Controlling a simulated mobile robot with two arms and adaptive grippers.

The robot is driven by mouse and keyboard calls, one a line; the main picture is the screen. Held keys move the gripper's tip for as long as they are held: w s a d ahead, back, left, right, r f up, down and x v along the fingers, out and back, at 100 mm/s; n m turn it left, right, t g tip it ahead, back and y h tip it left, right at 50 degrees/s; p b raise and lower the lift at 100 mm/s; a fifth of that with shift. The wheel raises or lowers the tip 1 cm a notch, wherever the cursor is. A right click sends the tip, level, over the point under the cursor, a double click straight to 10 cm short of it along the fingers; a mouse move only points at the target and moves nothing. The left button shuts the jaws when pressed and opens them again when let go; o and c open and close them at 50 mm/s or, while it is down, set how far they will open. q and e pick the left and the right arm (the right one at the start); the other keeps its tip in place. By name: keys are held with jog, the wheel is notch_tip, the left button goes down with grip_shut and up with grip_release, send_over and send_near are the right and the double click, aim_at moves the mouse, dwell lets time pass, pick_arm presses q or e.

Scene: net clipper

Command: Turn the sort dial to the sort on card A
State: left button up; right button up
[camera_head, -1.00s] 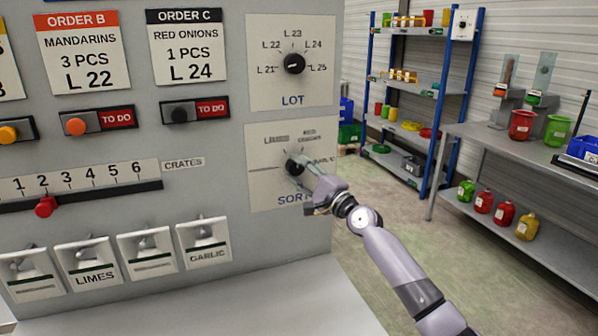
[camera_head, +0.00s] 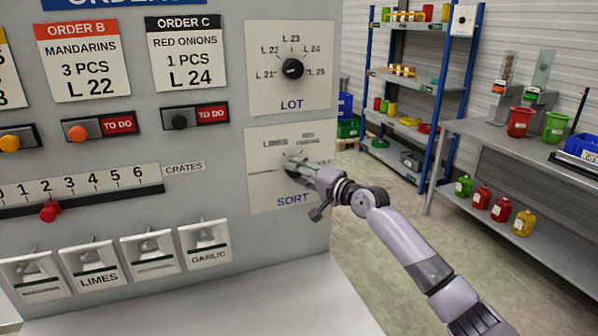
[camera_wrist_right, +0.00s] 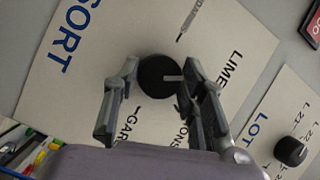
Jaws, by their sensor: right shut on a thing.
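The sort dial is a round black knob on the pale SORT plate (camera_head: 262,195) at the panel's lower right. In the head view my right gripper's fingers (camera_head: 295,166) largely hide it. In the right wrist view the black dial (camera_wrist_right: 158,79) sits between the two grey fingers of my right gripper (camera_wrist_right: 157,92), which are shut on it. Its white pointer mark (camera_wrist_right: 173,78) points right, roughly toward the LIMES lettering (camera_wrist_right: 230,72). The fingers partly cover the other labels. Card A is almost wholly cut off at the left edge. My left gripper is not in view.
The LOT dial (camera_head: 292,69) is just above the SORT plate. Order B (camera_head: 84,72) and Order C (camera_head: 187,62) cards, a crates slider (camera_head: 49,211) and several flip switches (camera_head: 204,243) are to the left. Shelves (camera_head: 420,88) stand behind at right.

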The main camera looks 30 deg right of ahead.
dwell(0.4)
jog(key=o, duration=1.1)
jog(key=shift+a, duration=0.1)
jog(key=shift+s+d+r, duration=0.15)
jog(key=shift+s+d, duration=0.2)
jog(key=shift+s, duration=1.6)
jog(key=shift+s+d+r, duration=0.1)
jog(key=shift+s+d, duration=0.3)
jog(key=shift+s, duration=1.6)
jog(key=shift+s+d+r, duration=0.15)
jog(key=shift+s+d, duration=0.2)
jog(key=shift+s, duration=1.6)
